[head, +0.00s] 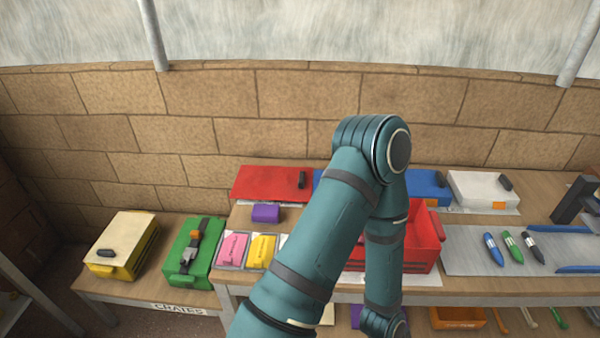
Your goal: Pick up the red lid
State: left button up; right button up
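The red lid (262,182) lies flat at the back left of the table, with a black handle (302,180) near its right end. An open red crate (424,246) stands to its right, partly hidden behind one of my teal arms. That arm rises from the bottom, bends at the top and comes down over the middle of the table. Its lower end leaves the picture at the bottom, so its gripper is out of view. My other gripper does not show either. Nothing touches the visible part of the red lid.
A purple block (266,213) lies just in front of the lid. Pink (233,249) and yellow (262,251) pieces lie nearer. Yellow (124,245) and green (190,254) lidded crates stand left. Blue (428,187) and white (483,189) lids lie right. A brick wall closes the back.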

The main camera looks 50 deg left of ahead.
aim_at(286, 182)
jog(key=u, duration=1.95)
